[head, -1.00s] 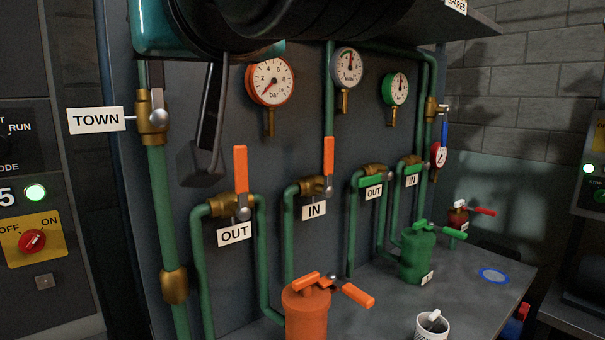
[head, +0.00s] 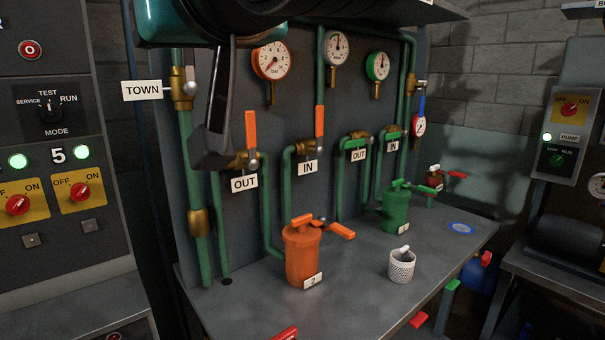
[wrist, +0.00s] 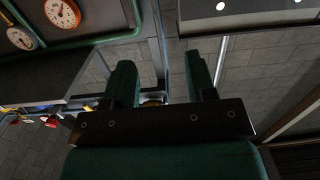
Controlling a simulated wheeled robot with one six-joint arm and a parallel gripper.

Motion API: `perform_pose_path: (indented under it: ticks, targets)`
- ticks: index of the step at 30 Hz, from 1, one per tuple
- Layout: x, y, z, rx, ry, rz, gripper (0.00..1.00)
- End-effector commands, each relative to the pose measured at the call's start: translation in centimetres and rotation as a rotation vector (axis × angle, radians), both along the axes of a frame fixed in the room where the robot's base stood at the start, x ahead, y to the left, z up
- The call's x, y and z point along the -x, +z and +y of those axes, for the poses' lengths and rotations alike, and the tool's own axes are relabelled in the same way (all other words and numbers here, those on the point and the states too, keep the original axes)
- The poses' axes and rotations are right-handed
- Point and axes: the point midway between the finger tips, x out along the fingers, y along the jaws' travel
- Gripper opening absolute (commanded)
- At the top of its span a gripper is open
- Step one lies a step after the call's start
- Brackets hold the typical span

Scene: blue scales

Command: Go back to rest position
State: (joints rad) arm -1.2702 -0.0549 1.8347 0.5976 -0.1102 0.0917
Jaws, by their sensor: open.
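My gripper (wrist: 160,80) shows in the wrist view as two green fingers, spread apart with nothing held between them. The floor and a metal frame lie beyond them. In the head view, dark and teal parts of my arm hang across the top left, and a dark part reaches down in front of the pipe board. It hides part of the OUT valve with the orange handle (head: 251,130). I cannot make out both fingertips there.
An orange canister (head: 302,258), a green canister (head: 396,212) and a white cup (head: 401,268) stand on the grey bench (head: 350,290). A switch panel (head: 45,120) stands at left, a pump box (head: 568,135) at right. A shelf overhangs the pipe board.

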Motion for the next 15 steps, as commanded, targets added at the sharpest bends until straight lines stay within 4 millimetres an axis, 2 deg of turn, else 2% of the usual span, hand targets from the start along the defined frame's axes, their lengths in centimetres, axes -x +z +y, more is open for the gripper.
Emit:
perform_pose_path:
  ticks: [8, 11, 15]
  targets:
    - [-2.3, -4.3, -2.9, 0.117, -0.013, 0.122, 0.51]
    - [-3.1, -6.7, -4.7, 0.177, -0.016, 0.194, 0.51]
    - [-3.6, -10.7, -8.0, 0.273, -0.019, 0.326, 0.51]
